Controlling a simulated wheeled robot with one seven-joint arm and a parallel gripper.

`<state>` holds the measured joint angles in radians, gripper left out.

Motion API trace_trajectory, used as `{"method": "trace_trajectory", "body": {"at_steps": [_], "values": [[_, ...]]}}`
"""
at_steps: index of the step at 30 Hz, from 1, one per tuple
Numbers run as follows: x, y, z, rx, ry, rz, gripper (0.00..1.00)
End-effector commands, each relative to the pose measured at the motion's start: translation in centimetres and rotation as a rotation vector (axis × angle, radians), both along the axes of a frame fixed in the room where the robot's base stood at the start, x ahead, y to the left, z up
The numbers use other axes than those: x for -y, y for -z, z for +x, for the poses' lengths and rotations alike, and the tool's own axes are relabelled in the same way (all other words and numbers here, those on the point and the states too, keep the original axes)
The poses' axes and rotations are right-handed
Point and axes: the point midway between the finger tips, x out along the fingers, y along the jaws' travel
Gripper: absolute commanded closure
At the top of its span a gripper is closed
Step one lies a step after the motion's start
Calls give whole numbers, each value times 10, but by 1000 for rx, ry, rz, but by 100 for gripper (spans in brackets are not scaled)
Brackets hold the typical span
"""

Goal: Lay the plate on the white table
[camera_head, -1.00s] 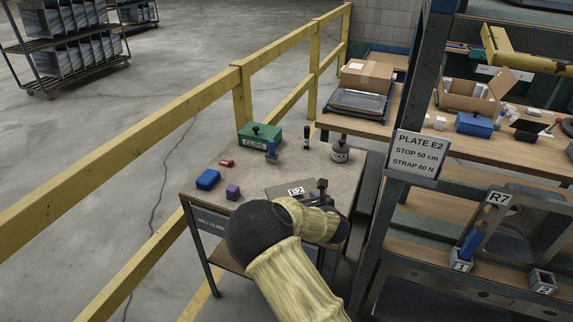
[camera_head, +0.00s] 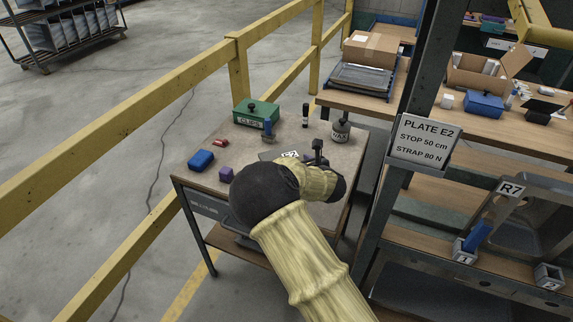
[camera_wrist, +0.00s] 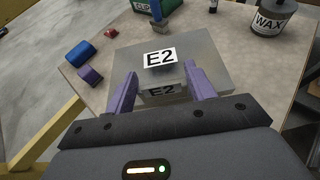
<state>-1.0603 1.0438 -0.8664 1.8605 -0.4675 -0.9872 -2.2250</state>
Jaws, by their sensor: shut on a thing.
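The grey plate, with a white E2 label, shows in the wrist view (camera_wrist: 207,66) and is mostly hidden by my arm in the head view. My gripper (camera_wrist: 161,94) has its two purple fingers either side of the plate's near part and is shut on it. The plate is over the pale beige table top (camera_head: 228,150). I cannot tell whether it touches the top. In the head view my gripper (camera_head: 318,160) is over the table's right half, partly hidden by my wrist.
Around the plate stand a green clips box (camera_head: 256,113), a wax tin (camera_head: 340,132), a black marker (camera_head: 305,115), a blue block (camera_head: 201,161), a purple block (camera_head: 225,174) and a red item (camera_head: 220,143). A yellow rail (camera_head: 150,104) runs left; a rack post (camera_head: 412,95) stands right.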

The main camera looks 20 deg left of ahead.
Motion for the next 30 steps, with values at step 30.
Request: {"method": "trace_trajectory", "body": {"at_steps": [30], "values": [[-2,87,-1,2,-4,2,78]]}}
